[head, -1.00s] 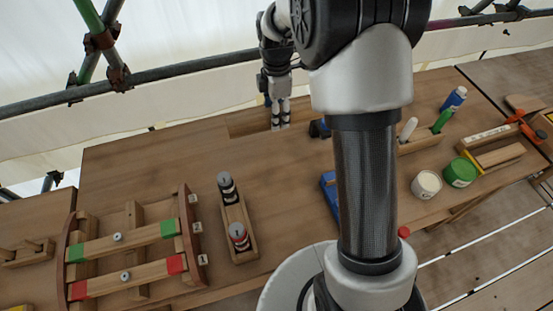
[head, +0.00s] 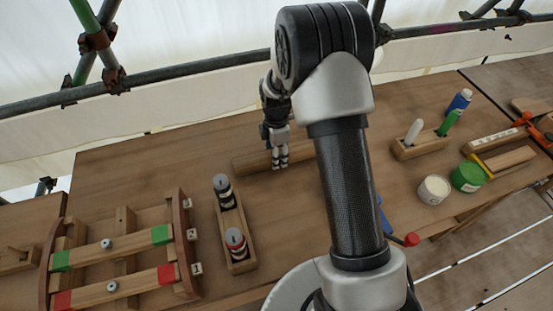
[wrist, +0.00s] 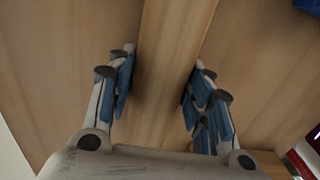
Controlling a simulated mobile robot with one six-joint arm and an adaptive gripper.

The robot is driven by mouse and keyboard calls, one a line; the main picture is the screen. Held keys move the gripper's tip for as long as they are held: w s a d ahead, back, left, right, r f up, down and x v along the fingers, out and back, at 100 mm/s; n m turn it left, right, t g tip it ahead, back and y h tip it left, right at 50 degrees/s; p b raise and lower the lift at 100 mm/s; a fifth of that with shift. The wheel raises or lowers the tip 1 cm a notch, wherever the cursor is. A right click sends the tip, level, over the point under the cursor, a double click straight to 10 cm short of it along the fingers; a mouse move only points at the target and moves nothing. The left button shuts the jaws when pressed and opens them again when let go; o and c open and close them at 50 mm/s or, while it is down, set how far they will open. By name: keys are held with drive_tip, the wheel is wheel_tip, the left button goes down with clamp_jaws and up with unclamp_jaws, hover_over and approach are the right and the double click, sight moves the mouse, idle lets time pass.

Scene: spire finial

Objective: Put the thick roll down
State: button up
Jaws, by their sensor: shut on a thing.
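The thick roll, a long plain wooden length (head: 252,161), lies crosswise in the head view, at or just above the bench top; I cannot tell if it touches. Its right end is hidden behind my arm. My gripper (head: 281,162) points down over it, with fingers on both sides. In the wrist view the roll (wrist: 170,60) runs between the blue-padded fingers of my gripper (wrist: 163,95), which is shut on it.
A wooden frame (head: 125,222) with green- and red-ended bars is further left. The bench (head: 120,167) is clear at the back left.

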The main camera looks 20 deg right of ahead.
drive_tip(key=shift+f, duration=1.15)
drive_tip(key=shift+f+b, duration=0.2)
drive_tip(key=shift+b, duration=0.15)
drive_tip(key=o, duration=1.4)
drive_tip(key=shift+r, duration=0.15)
